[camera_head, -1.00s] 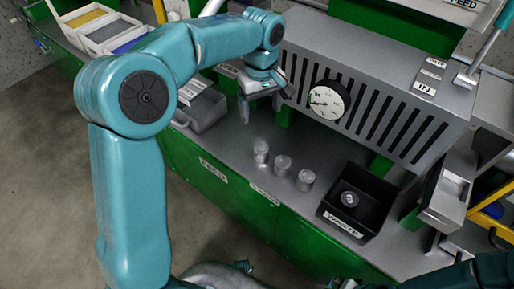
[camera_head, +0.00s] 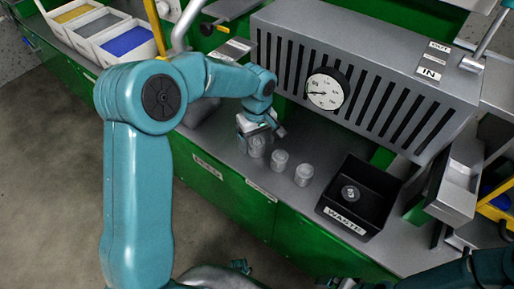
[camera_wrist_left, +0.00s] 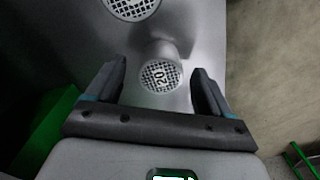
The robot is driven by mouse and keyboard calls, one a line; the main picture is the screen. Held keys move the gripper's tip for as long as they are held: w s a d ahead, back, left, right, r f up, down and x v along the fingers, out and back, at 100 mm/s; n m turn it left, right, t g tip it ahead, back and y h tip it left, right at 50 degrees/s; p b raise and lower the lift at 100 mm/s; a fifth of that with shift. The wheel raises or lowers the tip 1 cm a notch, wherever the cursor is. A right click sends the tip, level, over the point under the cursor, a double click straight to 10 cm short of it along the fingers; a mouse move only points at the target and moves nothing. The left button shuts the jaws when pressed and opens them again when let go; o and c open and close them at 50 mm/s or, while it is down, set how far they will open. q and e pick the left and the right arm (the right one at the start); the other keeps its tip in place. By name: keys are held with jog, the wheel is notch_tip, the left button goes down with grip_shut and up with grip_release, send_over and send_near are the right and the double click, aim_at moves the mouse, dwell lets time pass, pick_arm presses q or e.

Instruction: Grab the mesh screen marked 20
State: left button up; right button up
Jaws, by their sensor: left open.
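The mesh screen marked 20 (camera_wrist_left: 160,76) shows in the left wrist view as a round grey cup with a gridded top. It lies between the two fingers of my left gripper (camera_wrist_left: 158,82), which is open with visible space on both sides. In the head view it is the leftmost of three small cups (camera_head: 257,148) in a row on the grey bench. My left gripper (camera_head: 259,128) is down at this cup and partly covers it.
Two more cups, a middle one (camera_head: 280,161) and a right one (camera_head: 303,175), stand close by. A black waste bin (camera_head: 380,180) holds a small round piece (camera_head: 350,194). A grey slotted machine with a dial (camera_head: 327,89) stands behind. Bins with coloured contents (camera_head: 88,30) are far left.

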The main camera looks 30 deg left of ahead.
pick_arm(q)
jog(key=shift+f, duration=0.25)
jog(key=c, duration=1.2)
